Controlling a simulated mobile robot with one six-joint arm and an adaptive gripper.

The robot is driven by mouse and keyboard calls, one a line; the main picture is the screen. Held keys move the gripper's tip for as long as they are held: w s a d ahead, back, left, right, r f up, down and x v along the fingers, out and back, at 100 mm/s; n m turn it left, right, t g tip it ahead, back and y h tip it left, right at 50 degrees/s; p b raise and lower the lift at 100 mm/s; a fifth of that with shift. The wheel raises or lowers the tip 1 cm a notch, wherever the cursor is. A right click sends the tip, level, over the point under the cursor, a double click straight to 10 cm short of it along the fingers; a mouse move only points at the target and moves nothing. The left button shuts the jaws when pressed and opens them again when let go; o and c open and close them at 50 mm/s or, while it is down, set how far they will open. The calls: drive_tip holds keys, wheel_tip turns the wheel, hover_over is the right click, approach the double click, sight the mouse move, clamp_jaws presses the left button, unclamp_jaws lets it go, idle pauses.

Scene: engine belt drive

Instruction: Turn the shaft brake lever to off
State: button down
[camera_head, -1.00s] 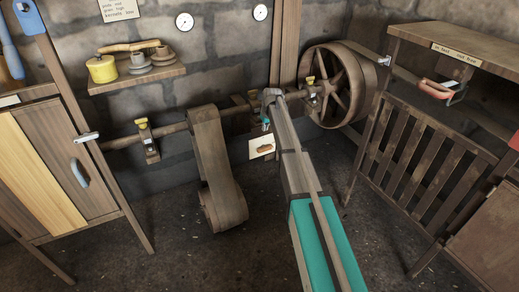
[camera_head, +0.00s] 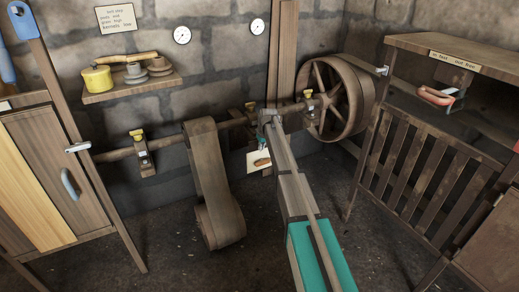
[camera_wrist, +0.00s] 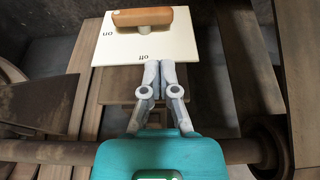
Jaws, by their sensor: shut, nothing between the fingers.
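The shaft brake lever (camera_wrist: 142,17) is a brown wooden handle on a short pale post, mounted on a white plate (camera_wrist: 185,45). It lies crosswise in the wrist view, with a pale dot at its left end. In the head view the lever (camera_head: 262,162) and plate (camera_head: 251,158) show small below the shaft. My gripper (camera_wrist: 164,66) is shut and empty, its fingertips at the plate's near edge beside "off", apart from the lever. Contact with the plate cannot be told.
The horizontal shaft (camera_head: 170,143) with its belt (camera_head: 209,170) and large spoked wheel (camera_head: 341,97) runs close by. A cabinet (camera_head: 45,170) stands left, a slatted bench (camera_head: 425,165) right. A shelf (camera_head: 110,94) holds a yellow pot. Open floor lies in front.

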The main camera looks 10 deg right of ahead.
drive_tip(key=b, duration=0.5)
hover_over(259, 163)
drive_tip(key=shift+s+d+f, duration=0.1)
drive_tip(key=shift+s+f, duration=0.1)
drive_tip(key=shift+f, duration=1.2)
drive_tip(key=shift+s+d+f, duration=0.1)
drive_tip(key=shift+s+f, duration=0.05)
drive_tip(key=shift+f, duration=1.25)
drive_tip(key=shift+f+b, duration=1.65)
drive_tip(key=shift+b, duration=0.05)
